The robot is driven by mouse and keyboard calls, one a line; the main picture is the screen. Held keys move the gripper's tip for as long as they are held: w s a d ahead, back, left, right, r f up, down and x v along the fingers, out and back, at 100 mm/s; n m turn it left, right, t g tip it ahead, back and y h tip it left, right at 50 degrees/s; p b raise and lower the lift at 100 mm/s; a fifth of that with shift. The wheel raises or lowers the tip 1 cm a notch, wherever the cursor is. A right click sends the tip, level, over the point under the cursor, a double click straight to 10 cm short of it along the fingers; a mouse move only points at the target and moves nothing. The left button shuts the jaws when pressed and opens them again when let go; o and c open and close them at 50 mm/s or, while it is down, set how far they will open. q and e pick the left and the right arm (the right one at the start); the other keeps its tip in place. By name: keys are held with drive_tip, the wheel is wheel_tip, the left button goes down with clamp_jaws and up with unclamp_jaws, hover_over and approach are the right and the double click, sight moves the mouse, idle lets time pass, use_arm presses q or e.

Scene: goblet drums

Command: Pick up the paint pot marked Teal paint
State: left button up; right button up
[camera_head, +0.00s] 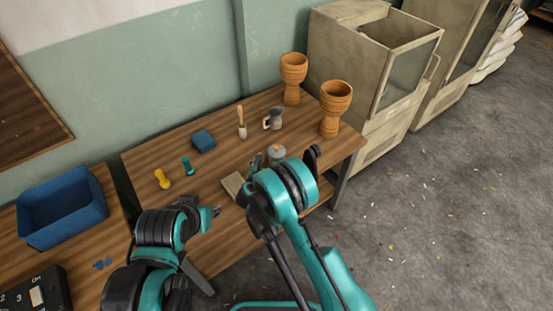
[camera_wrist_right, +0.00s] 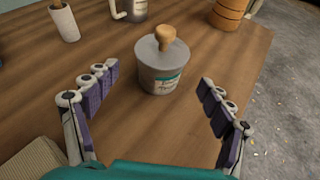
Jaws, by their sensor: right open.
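A grey paint pot (camera_head: 277,153) stands upright on the wooden table, partly hidden by my right gripper in the head view. In the right wrist view the pot (camera_wrist_right: 160,76) has a pale label with a teal band, its writing too small to read surely, and a tan knob on its lid. My right gripper (camera_wrist_right: 155,88) is open, with its fingers apart on the near left and right sides of the pot; no contact shows. My left gripper (camera_head: 213,214) is over the table's front edge, away from the pot; its jaws are unclear.
A tan block (camera_head: 233,184) lies left of the pot. Behind are a grey jug (camera_head: 274,118), a brush in a white cup (camera_head: 242,128) and two goblet drums (camera_head: 293,75) (camera_head: 333,105). A blue sponge (camera_head: 203,141), yellow piece (camera_head: 162,179) and teal piece (camera_head: 188,166) stand farther left.

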sight(276, 151)
drive_tip(key=shift+a+f+n, duration=0.2)
drive_tip(key=shift+f+n, duration=0.1)
drive_tip(key=shift+f, duration=0.35)
drive_tip(key=shift+w+f, duration=0.2)
drive_tip(key=shift+f, duration=0.05)
drive_tip(key=b+x, duration=0.1)
drive_tip(key=x, duration=0.1)
drive_tip(key=b+x, duration=0.1)
drive_tip(key=x, duration=0.1)
drive_tip(key=b+x, duration=0.1)
drive_tip(key=x, duration=0.2)
drive_tip(key=shift+d+f, duration=0.1)
drive_tip(key=shift+d, duration=0.25)
drive_tip(key=shift+c, duration=1.3)
drive_tip(key=c, duration=1.1)
drive_tip(key=shift+r, duration=0.75)
wheel_tip(276, 151, up, 3)
drive_tip(key=shift+p, duration=1)
drive_tip(key=w+d+r+p, duration=0.1)
drive_tip(key=d+r, duration=0.1)
drive_tip(key=d, duration=0.1)
drive_tip(key=w+d+r+p, duration=0.1)
drive_tip(key=w+d+r, duration=0.1)
drive_tip(key=d, duration=0.2)
drive_tip(key=w+d+r+p, duration=0.1)
drive_tip(key=d+r, duration=0.1)
drive_tip(key=d, duration=0.1)
drive_tip(key=shift+w+d+r+p, duration=0.2)
drive_tip(key=shift+d+r+p, duration=0.15)
drive_tip(key=shift+p, duration=0.05)
